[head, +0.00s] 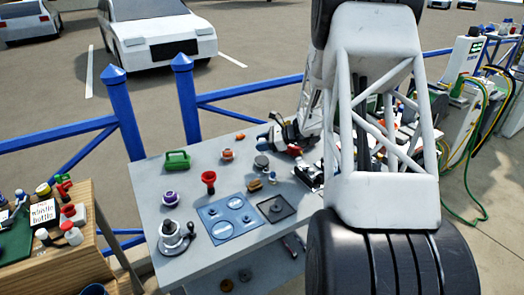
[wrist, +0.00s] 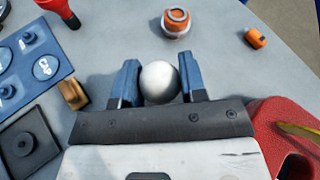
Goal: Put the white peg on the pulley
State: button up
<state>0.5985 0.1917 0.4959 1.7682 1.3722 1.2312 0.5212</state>
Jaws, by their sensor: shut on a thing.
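In the wrist view, my gripper (wrist: 159,72) is shut on a smooth white rounded thing, the white peg (wrist: 159,84), which sits between its two blue fingers. Only its round end shows; the rest is hidden. In the head view, my gripper (head: 268,139) is over the far right part of the grey table, and the peg cannot be made out there. An orange-ringed round part with a pale centre (head: 228,154) stands on the table, also ahead of the fingers in the wrist view (wrist: 175,22). I cannot tell which part is the pulley.
A blue panel (head: 230,217) with knobs, a dark square tray (head: 276,209), a red funnel-shaped part (head: 208,180), a green box (head: 177,160), a purple part (head: 171,199) and a grey winch-like part (head: 173,235) stand on the table. A small orange piece (wrist: 256,38) lies near the far edge.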

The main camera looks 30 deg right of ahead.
jog(key=shift+f, duration=1.7)
jog(key=shift+f, duration=0.15)
jog(key=o, duration=0.9)
jog(key=shift+v, duration=0.9)
jog(key=v, duration=1)
jog(key=shift+r, duration=0.3)
jog(key=shift+s, duration=0.1)
